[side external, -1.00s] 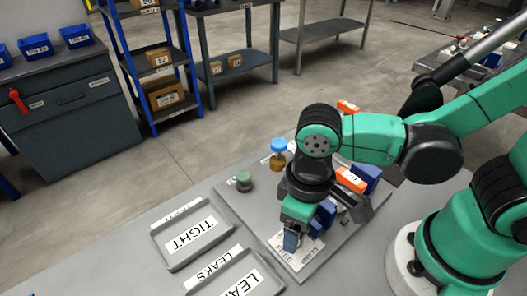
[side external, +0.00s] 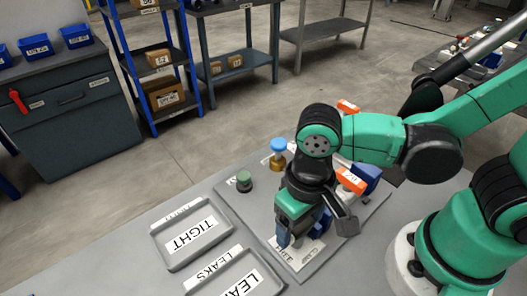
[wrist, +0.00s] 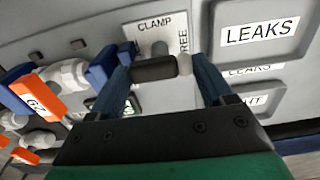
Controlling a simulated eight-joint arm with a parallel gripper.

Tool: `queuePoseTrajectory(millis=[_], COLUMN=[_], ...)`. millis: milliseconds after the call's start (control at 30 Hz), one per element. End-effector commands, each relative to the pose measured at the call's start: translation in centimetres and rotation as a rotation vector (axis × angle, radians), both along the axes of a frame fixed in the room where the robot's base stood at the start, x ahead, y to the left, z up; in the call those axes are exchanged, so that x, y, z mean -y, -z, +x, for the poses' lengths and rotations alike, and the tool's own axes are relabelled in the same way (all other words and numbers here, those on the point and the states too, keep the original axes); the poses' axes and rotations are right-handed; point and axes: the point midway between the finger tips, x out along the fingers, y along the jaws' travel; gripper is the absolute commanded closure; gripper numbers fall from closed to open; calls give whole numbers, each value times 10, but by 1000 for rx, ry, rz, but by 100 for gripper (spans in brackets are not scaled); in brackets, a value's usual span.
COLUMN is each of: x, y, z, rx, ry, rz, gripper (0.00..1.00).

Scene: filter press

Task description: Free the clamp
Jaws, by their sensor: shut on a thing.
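The clamp's dark handle bar (wrist: 155,68), with a pale rounded end, lies between my gripper's blue fingers in the wrist view. My gripper (wrist: 163,66) is shut on this handle, with one finger at each end of the bar. The clamp's blue body (wrist: 104,66) is beside the left finger. A white plate marked CLAMP (wrist: 154,25) and FREE lies behind the handle. In the side view my gripper (side external: 290,236) is low over the front of the grey panel (side external: 305,272) and hides most of the clamp.
An orange-tagged valve (wrist: 40,92) stands left of the clamp in the wrist view. A blue-topped fitting (side external: 278,150) and a green button (side external: 244,180) stand on the panel's far side. Trays marked TIGHT (side external: 192,238) and LEAKS (side external: 238,280) lie to the left.

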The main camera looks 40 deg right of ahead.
Motion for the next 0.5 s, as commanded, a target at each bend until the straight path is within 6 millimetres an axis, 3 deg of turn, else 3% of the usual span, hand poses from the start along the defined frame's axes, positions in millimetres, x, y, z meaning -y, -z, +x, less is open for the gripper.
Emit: queuePoseTrajectory(millis=[167,200,267,300,500], x=[0,0,0,0,0], y=[0,0,0,0,0], z=[0,0,0,0,0], rx=[-1,-1,-1,-1,-1], ry=[3,3,2,2,0], rz=[0,0,0,0,-1], gripper=[79,21,4,0,0])
